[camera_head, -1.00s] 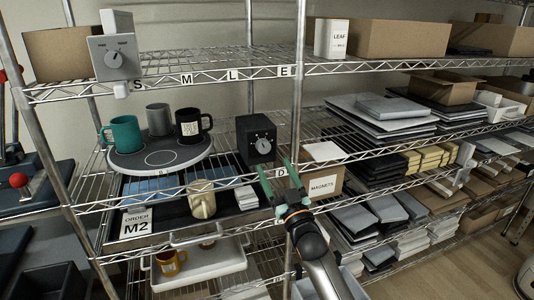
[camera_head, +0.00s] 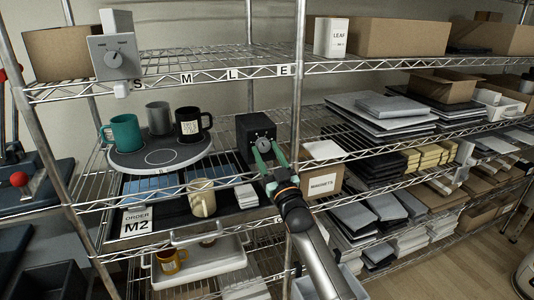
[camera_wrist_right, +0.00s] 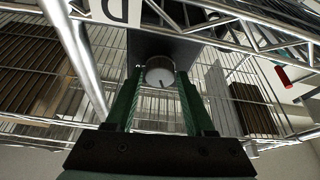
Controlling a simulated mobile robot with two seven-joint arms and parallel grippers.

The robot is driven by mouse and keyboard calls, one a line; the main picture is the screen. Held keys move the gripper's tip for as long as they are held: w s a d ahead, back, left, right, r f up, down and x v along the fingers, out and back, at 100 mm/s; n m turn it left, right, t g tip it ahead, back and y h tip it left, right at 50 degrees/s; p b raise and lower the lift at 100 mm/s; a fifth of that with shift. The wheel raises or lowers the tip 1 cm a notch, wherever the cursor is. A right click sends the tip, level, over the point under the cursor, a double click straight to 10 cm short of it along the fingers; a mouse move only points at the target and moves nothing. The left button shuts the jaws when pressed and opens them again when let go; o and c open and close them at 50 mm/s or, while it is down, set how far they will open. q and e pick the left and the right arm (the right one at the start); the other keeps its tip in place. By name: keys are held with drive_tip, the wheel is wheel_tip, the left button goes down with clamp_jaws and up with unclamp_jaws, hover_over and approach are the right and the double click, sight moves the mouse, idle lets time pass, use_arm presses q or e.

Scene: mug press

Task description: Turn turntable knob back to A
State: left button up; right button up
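The turntable knob (camera_head: 262,143) is a round silver dial on the front of a black box (camera_head: 246,128) on the middle shelf. The knob also shows in the right wrist view (camera_wrist_right: 160,74). My right gripper (camera_head: 266,156) is open, its green fingers reaching toward the knob, one on each side of it in the wrist view (camera_wrist_right: 160,95). I cannot tell if the fingers touch it. The dial's letters are too small to read. The round turntable (camera_head: 185,158) left of the box bears a teal mug (camera_head: 124,133), a grey mug (camera_head: 158,119) and a black mug (camera_head: 188,127). My left gripper is not in view.
A shelf post (camera_head: 297,90) stands just right of the box. The wire shelf edge (camera_head: 215,182) runs below it. A cream mug (camera_head: 202,199) stands on a dark mat in front. A box marked MAGNETS (camera_head: 322,184) sits to the right.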

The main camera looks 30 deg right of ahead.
clamp_jaws()
